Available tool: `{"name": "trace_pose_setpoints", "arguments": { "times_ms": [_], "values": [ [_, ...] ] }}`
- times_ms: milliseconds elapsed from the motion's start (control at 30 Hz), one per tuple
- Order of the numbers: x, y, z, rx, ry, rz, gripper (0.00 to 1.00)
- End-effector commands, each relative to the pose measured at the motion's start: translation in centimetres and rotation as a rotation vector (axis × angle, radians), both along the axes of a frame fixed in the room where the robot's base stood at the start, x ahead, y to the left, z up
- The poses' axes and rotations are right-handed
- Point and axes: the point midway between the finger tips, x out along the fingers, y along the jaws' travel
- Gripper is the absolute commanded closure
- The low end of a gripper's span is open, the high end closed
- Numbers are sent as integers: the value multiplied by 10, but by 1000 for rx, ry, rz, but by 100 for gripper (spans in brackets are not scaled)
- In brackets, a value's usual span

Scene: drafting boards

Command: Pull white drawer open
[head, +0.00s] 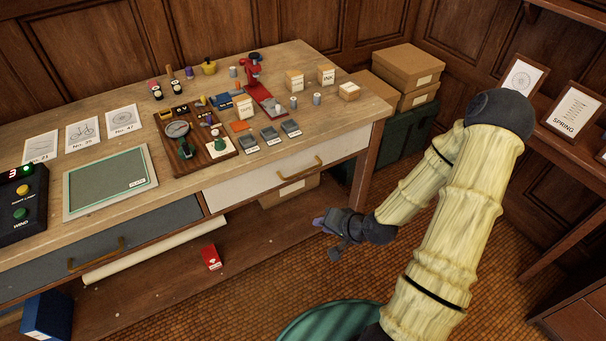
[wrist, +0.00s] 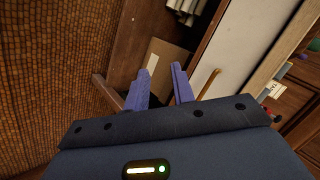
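The white drawer (head: 245,190) is in the right half of the wooden workbench's front and looks shut. Its brass handle (head: 301,169) is a bar across the drawer front. In the wrist view the white drawer front (wrist: 228,48) is to the right of the fingers, with the handle (wrist: 209,84) just right of the right finger. My gripper (head: 319,222) is in front of and below the drawer, apart from the handle. In the wrist view its two purple fingers (wrist: 158,70) are spread with nothing between them.
A grey drawer (head: 130,238) sits left of the white one. A cardboard box (head: 290,190) is on the shelf under the white drawer. The bench top (head: 290,62) holds several small items. Cardboard boxes (head: 405,72) stand right of the bench.

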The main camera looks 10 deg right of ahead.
Motion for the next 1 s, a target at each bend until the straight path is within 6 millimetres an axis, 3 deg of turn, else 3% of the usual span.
{"name": "trace_pose_setpoints", "arguments": {
  "times_ms": [133, 400, 1000],
  "values": [
    [16, -2, 0, 232, -116, -173, 75],
    [41, -28, 30, 552, -330, -445, 75],
    [46, -33, 32, 588, -362, -478, 75]
  ]
}}
